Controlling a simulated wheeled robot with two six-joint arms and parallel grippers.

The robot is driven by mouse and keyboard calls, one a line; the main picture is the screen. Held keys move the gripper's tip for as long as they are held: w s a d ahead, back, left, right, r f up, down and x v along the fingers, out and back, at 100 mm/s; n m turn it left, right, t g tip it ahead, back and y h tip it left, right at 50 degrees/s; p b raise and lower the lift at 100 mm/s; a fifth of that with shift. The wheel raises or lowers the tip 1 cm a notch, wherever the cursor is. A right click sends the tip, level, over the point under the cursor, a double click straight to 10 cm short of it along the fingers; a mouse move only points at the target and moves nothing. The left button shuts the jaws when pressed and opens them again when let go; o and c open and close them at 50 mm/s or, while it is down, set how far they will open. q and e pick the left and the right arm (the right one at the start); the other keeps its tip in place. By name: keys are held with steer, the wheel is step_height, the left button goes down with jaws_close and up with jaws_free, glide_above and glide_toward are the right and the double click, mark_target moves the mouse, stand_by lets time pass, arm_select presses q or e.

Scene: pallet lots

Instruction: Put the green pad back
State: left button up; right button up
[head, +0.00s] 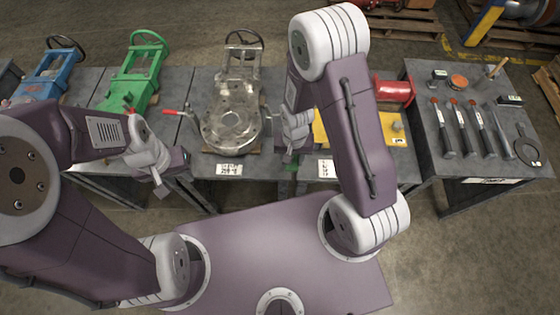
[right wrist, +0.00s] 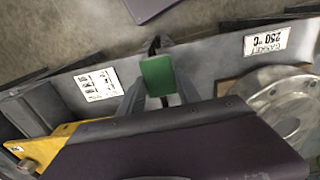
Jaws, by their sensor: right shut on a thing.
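The green pad (right wrist: 157,76) is a small green block between the two fingers of my right gripper (right wrist: 158,92) in the right wrist view. My right gripper (head: 289,158) is shut on it, by the front edge of the middle table in the head view. Only a sliver of green shows below the gripper there. Whether the pad touches the table is not clear. My left gripper (head: 160,188) hangs over the front edge of the left tables, away from the pad, and its jaw opening cannot be made out.
A metal flanged valve (head: 232,115) stands left of my right gripper, with a green valve (head: 137,72) and a blue valve (head: 50,72) further left. A yellow plate (head: 398,128) lies partly behind my right arm. The right table (head: 425,85) holds several tools.

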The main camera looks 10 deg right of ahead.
glide_above(280, 164)
step_height(280, 164, down, 3)
steer(key=shift+w+a+f, duration=0.1)
step_height(280, 164, down, 3)
steer(key=shift+f+b, duration=0.15)
steer(key=shift+b, duration=0.4)
steer(key=shift+f, duration=0.4)
steer(key=shift+f, duration=0.1)
steer(key=o, duration=1.3)
